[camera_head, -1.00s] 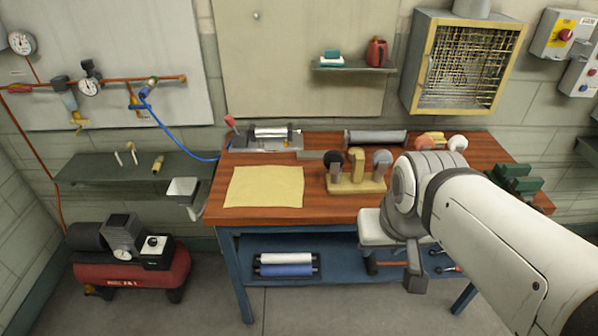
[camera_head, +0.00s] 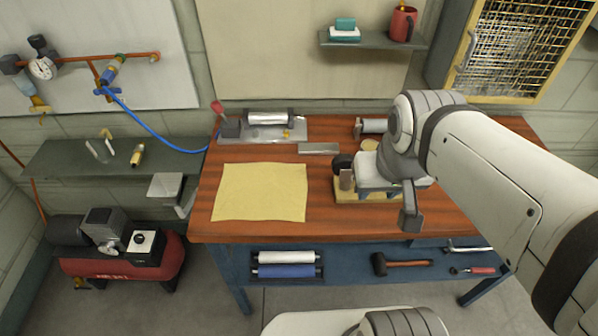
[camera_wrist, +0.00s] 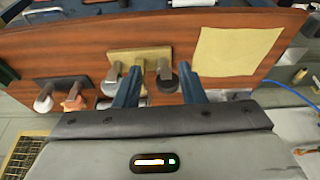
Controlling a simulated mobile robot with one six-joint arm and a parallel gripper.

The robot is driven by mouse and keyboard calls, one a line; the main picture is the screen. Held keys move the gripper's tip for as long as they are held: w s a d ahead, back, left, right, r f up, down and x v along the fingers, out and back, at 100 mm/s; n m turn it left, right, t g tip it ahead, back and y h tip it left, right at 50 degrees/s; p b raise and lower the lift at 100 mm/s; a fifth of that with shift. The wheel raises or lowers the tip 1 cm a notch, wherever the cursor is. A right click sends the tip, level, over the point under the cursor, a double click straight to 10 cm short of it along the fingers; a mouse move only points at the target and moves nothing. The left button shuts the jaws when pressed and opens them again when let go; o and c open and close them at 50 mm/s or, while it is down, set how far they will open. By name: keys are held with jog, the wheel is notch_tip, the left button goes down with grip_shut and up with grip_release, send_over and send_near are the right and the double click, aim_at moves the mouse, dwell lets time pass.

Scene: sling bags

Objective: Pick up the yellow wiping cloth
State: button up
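The yellow wiping cloth (camera_head: 260,192) lies flat and spread out on the left part of the wooden workbench (camera_head: 330,220). It also shows at the upper right of the wrist view (camera_wrist: 235,51). My gripper (camera_head: 409,205) is to the right of the cloth in the head view, apart from it. In the wrist view, my gripper's two blue fingers (camera_wrist: 160,70) stand apart with nothing held between them. The head view shows my gripper only partly, from the side.
A pale block with knobbed tools (camera_head: 350,192) stands right of the cloth, partly behind my gripper; it also shows in the wrist view (camera_wrist: 141,58). A metal roller device (camera_head: 268,120) sits behind the cloth. A shelf (camera_head: 110,158) is left of the bench. Bare wood surrounds the cloth.

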jog(key=shift+o, duration=0.4)
jog(key=shift+o, duration=0.7)
jog(key=shift+w+a, duration=0.1)
jog(key=shift+a, duration=0.05)
jog(key=o, duration=0.6)
jog(key=w+a+f+n, duration=0.1)
jog(key=w+a, duration=0.1)
jog(key=w+a+f+n+g+p, duration=0.1)
jog(key=w+f+n, duration=0.1)
jog(key=w, duration=0.1)
jog(key=w+a+f+n, duration=0.1)
jog(key=w+a+f, duration=0.1)
jog(key=w, duration=0.1)
jog(key=shift+w+a+f+n+g+p, duration=0.1)
jog(key=shift+a+f+n+g+p, duration=0.05)
jog(key=shift+a+n+g+p, duration=0.2)
jog(key=n+g+p, duration=0.1)
jog(key=n+g, duration=0.1)
jog(key=n, duration=0.3)
send_near(299, 218)
jog(key=shift+m, duration=0.25)
notch_tip(299, 218, down, 7)
jog(key=b, duration=0.7)
jog(key=shift+c, duration=0.3)
